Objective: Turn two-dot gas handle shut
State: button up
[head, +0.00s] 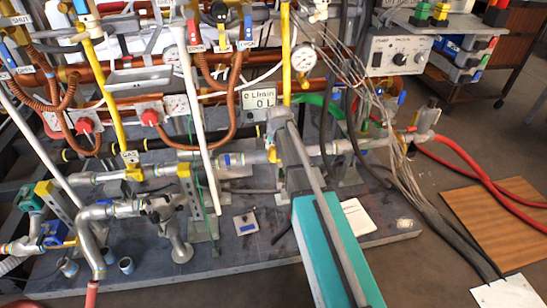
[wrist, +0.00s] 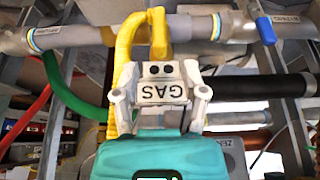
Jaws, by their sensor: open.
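A white tag (wrist: 163,83) reading GAS, upside down in the wrist view, carries two black dots. It sits at the end of the yellow gas handle (wrist: 155,24), which rises from it to the grey pipe (wrist: 90,38). My gripper (wrist: 159,102) is open, with one pale finger on each side of the tag. I cannot tell whether either finger touches it. In the head view my teal arm reaches up from the lower right and its end hides the tag; a bit of yellow (head: 272,154) shows beside it.
A blue lever (wrist: 265,29) hangs from the pipe to the right of the handle. A green hose (wrist: 75,88) and a red hose (wrist: 25,113) run at the left. A black pipe (wrist: 262,87) lies at the right.

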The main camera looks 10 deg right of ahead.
aim_at(274, 149)
jog(key=shift+b+x, duration=3.15)
jog(key=shift+x, duration=0.65)
grip_shut()
